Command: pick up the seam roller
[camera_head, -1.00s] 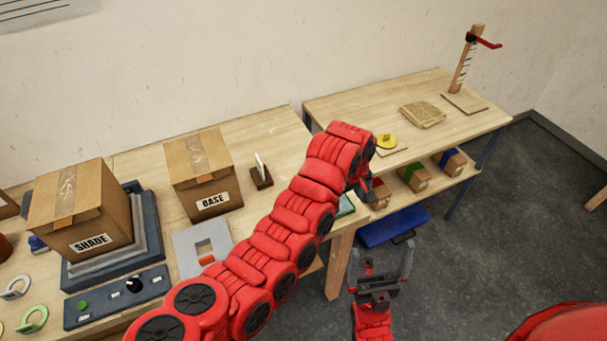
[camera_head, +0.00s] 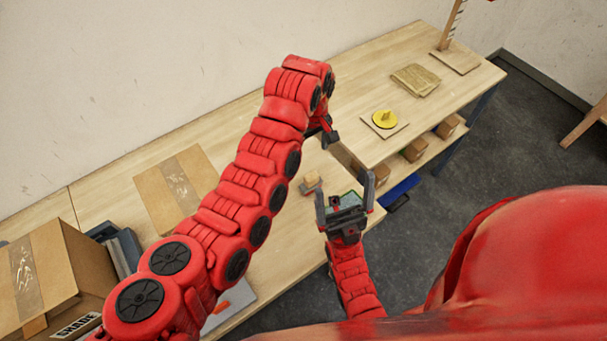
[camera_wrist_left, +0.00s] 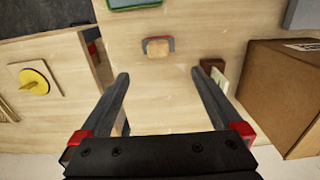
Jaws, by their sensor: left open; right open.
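A small piece with a pale wooden block and a grey-and-red frame (camera_wrist_left: 158,47) lies on the table, ahead of my left gripper. It also shows in the head view (camera_head: 311,182), and it looks like the seam roller, though its details are too small to be sure. My left gripper (camera_head: 328,137) is open and empty above the table, with its fingers spread apart in the wrist view (camera_wrist_left: 161,75). My right gripper (camera_head: 345,188) is open and empty near the table's front edge, just right of the small piece. It partly hides a green-edged item.
Cardboard boxes (camera_head: 176,190) stand at the left; one box (camera_wrist_left: 285,95) is close beside my left gripper. A yellow disc (camera_head: 385,119) on a board and a stacked pad (camera_head: 415,79) lie on the right table. Small bins sit on the shelf below.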

